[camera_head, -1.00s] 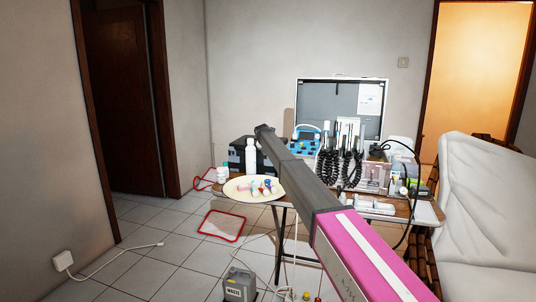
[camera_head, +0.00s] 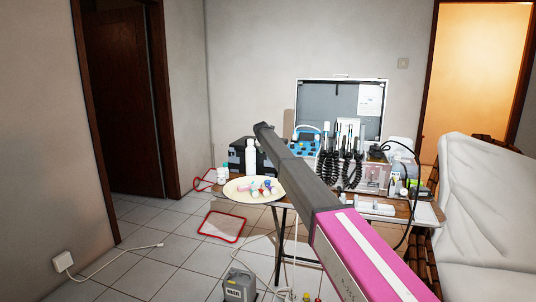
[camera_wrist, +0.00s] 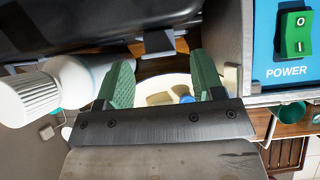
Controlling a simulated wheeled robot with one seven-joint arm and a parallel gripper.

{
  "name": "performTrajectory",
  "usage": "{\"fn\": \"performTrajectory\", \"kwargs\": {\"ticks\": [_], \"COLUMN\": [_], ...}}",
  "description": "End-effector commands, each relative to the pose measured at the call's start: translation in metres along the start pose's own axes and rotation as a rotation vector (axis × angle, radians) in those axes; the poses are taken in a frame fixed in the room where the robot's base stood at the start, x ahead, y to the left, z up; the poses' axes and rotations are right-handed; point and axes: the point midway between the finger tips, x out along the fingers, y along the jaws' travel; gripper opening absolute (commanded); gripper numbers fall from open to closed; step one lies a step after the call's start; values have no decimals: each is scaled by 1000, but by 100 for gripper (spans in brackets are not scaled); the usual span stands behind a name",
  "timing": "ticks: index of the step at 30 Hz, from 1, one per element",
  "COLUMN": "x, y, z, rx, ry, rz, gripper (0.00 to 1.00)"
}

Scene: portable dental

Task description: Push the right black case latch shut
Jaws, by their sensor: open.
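The black case (camera_head: 241,153) stands at the left end of the table, behind a white bottle, and my arm crosses in front of its right part. In the wrist view the dark case (camera_wrist: 75,22) fills the top left. A small grey block on its lower edge, apparently a latch (camera_wrist: 158,42), lies just beyond the gap between my fingers. I cannot tell its exact position or whether it touches the fingers. My gripper (camera_wrist: 161,60) is open with two green fingers and nothing held between them. In the head view its fingers are hidden behind my arm.
The white bottle (camera_wrist: 55,85) is close left of my fingers. A blue panel with a green power switch (camera_wrist: 296,33) is close on the right. A cream plate (camera_head: 237,191) with small colored items lies below. Coiled black cords (camera_head: 326,168) hang further right.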

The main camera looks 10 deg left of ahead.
Motion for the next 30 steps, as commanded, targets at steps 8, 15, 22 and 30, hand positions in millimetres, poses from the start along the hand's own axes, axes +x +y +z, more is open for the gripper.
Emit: {"fn": "performTrajectory", "kwargs": {"ticks": [8,15,22,30], "x": [-54,-82,-84,-84], "y": [0,-1,0,0], "z": [-1,0,0,0], "rx": [0,0,0,0], "ry": [-2,-1,-1,-1], "rz": [1,0,0,0], "gripper": [62,62,62,62]}}
